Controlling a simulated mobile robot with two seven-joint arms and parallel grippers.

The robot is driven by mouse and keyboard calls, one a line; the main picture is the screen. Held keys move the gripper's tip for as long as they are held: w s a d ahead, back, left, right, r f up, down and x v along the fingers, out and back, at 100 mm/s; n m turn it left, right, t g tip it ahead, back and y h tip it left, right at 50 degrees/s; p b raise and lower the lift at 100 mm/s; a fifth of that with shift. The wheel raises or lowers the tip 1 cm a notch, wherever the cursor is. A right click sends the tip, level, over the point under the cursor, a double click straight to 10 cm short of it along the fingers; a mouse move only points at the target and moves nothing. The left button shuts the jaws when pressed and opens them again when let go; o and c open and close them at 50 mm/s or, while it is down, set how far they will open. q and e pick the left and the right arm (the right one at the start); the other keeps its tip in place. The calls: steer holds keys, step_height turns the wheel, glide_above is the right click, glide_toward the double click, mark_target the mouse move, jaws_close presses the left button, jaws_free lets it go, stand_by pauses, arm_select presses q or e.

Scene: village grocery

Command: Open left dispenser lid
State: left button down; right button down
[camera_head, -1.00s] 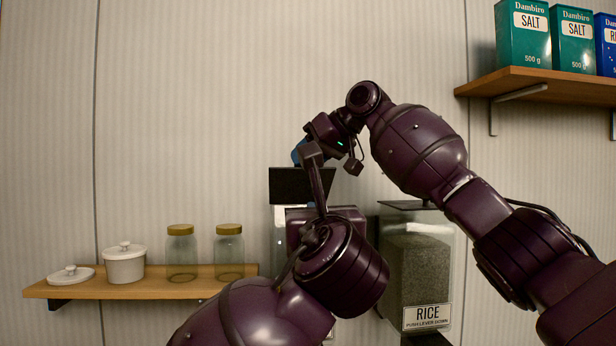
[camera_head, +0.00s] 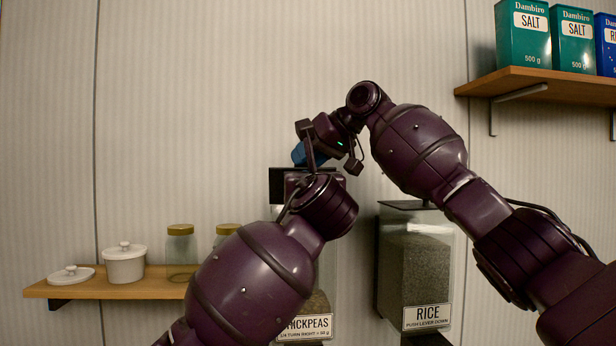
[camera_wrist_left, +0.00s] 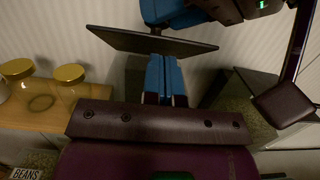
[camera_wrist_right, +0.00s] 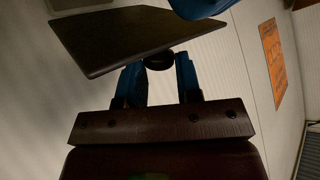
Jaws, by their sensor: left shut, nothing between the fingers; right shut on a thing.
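The left dispenser (camera_head: 318,300), labelled chickpeas, is partly behind my left arm. Its dark flat lid (camera_head: 290,173) shows a broad face above the container, higher than the right dispenser's lid; it appears tilted. My right gripper (camera_head: 304,153) reaches it from the upper right. In the right wrist view its blue fingers (camera_wrist_right: 158,75) are shut on the lid's small round knob (camera_wrist_right: 158,62).
The rice dispenser (camera_head: 415,265) stands to the right. A low shelf (camera_head: 100,290) at left holds a white pot (camera_head: 124,264), a small lid (camera_head: 71,274) and jars (camera_head: 181,250). A high shelf (camera_head: 550,82) at right carries salt boxes. The wall above the lid is clear.

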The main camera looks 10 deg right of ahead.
arm_select(q)
steer(key=shift+w+r, duration=0.4)
steer(key=shift+r, duration=0.1)
arm_select(e)
steer(key=shift+f, duration=0.2)
arm_select(q)
steer(key=shift+w+r, duration=0.3)
steer(key=shift+r, duration=0.3)
steer(key=shift+w+a+r, duration=0.2)
steer(key=shift+w, duration=0.05)
arm_select(e)
steer(key=shift+a+f, duration=0.1)
steer(key=shift+a, duration=0.05)
